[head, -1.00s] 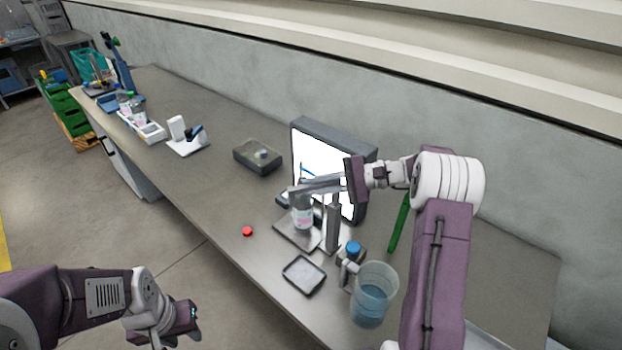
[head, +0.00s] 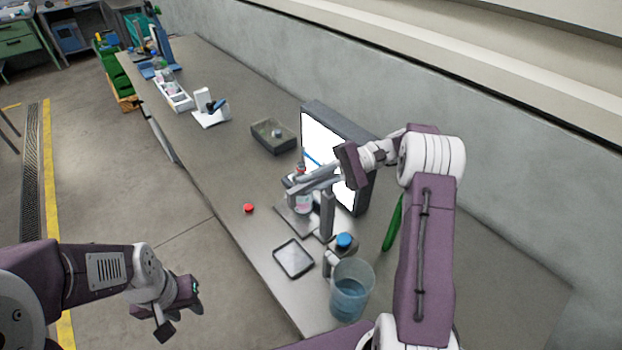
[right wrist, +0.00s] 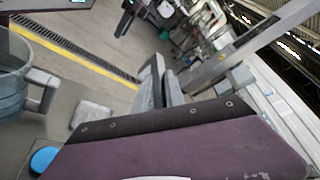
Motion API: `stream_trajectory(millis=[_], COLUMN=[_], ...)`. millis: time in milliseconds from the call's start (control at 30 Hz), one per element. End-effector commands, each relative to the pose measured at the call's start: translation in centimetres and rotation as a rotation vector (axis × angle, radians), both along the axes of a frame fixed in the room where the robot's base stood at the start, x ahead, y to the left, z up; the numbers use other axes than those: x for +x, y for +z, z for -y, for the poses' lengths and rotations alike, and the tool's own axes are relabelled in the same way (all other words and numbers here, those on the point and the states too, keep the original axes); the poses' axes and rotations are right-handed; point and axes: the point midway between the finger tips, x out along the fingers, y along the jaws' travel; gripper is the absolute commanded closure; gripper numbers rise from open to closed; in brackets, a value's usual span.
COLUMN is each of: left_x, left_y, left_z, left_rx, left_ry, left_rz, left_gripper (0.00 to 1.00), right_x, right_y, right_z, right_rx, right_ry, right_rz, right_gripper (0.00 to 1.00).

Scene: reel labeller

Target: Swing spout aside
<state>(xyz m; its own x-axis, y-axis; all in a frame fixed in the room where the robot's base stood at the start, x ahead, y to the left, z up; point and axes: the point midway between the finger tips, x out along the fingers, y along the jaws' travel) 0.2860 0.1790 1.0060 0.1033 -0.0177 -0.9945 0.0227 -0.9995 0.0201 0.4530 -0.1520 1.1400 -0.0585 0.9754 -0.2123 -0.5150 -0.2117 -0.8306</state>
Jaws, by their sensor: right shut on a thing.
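The grey spout (head: 307,185) is a bar on top of an upright post (head: 327,215), and in the head view it points left over a bottle. The clear bottle (head: 303,203) stands on a grey plate below it. My right gripper (head: 331,173) is shut on the spout, just left of its purple wrist. In the right wrist view, its grey fingers (right wrist: 163,88) show beside a long grey bar (right wrist: 245,50); their contact is partly hidden. My left gripper (head: 178,312) hangs off the table's front edge, away from the spout; its finger gap is unclear.
A bright screen (head: 328,158) stands close behind the spout. A jug of blue liquid (head: 351,290), blue cap (head: 344,241), black-rimmed tray (head: 293,258) and green tool (head: 392,224) are near. A red button (head: 248,208) lies left.

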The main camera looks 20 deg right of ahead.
Motion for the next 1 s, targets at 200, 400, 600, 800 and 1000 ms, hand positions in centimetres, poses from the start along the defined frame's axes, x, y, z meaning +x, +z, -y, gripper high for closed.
stream_trajectory(millis=[200,400,600,800,1000], left_x=[0.0,0.0,0.0,0.0,0.0], left_y=[0.0,0.0,0.0,-0.1,-0.7], left_z=[0.0,0.0,0.0,0.0,0.0], left_rx=[0.0,0.0,0.0,0.0,0.0], left_ry=[0.0,0.0,0.0,0.0,0.0], left_rz=[0.0,0.0,0.0,0.0,0.0], left_gripper=[0.64,0.64,0.64,0.64,0.64], right_x=[-0.1,-0.1,-0.1,-0.1,0.2], right_y=[-0.1,-0.1,0.0,0.0,0.4], right_z=[0.0,0.0,0.0,0.2,3.3], right_rx=[-0.002,-0.003,-0.002,-0.001,-0.001], right_ry=[0.009,0.009,0.007,0.006,0.002], right_rz=[0.001,0.001,0.002,0.002,0.004], right_gripper=[1.0,0.8,0.64,0.64,0.64])
